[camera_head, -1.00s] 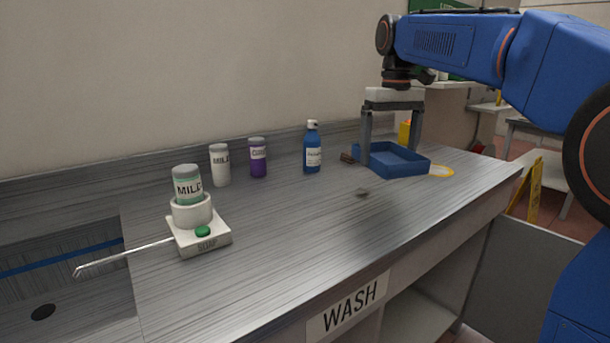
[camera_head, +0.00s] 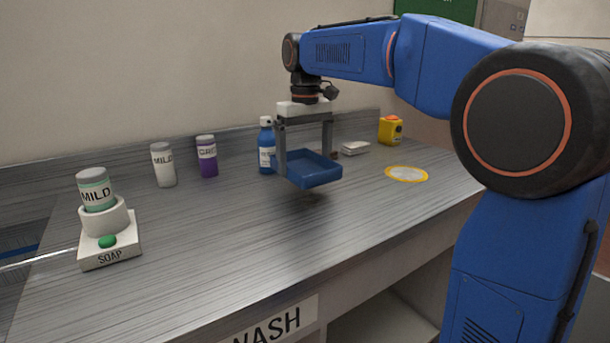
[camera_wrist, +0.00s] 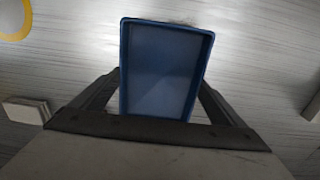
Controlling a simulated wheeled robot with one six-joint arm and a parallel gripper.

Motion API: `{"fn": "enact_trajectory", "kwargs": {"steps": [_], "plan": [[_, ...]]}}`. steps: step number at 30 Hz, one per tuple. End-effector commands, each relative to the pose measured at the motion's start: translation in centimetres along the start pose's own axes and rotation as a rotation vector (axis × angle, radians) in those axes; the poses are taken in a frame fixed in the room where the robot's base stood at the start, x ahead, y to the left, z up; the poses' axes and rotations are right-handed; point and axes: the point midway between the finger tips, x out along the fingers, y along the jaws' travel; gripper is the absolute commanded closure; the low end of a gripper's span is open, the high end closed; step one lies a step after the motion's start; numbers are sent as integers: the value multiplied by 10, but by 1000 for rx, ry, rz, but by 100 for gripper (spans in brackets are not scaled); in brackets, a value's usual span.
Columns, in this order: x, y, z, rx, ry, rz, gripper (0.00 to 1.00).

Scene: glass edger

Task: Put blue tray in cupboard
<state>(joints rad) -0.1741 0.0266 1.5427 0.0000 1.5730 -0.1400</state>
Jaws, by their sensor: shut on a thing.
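The blue tray (camera_head: 312,171) is a shallow, empty rectangular tray. My gripper (camera_head: 305,158) is shut on it, with one finger at each side. In the head view the tray is above the counter, with a shadow below it. In the wrist view the tray (camera_wrist: 162,70) fills the middle between the fingers. An open space under the counter (camera_head: 385,318) shows at the bottom of the head view; I cannot tell whether it is the cupboard.
A blue bottle (camera_head: 266,148) stands just left of the tray. A purple-labelled bottle (camera_head: 207,157), a white bottle (camera_head: 163,165) and a soap dispenser (camera_head: 110,245) stand further left. A yellow ring (camera_head: 406,174), a small white block (camera_head: 355,148) and a yellow box (camera_head: 390,131) are right.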

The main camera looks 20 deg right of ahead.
Motion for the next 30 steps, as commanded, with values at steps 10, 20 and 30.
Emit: {"fn": "enact_trajectory", "kwargs": {"steps": [10, 20, 30], "plan": [[34, 0, 0, 0, 0, 0, 47], [42, 0, 0, 0, 1, 0, 47], [45, 0, 0, 0, 0, 0, 0]]}}
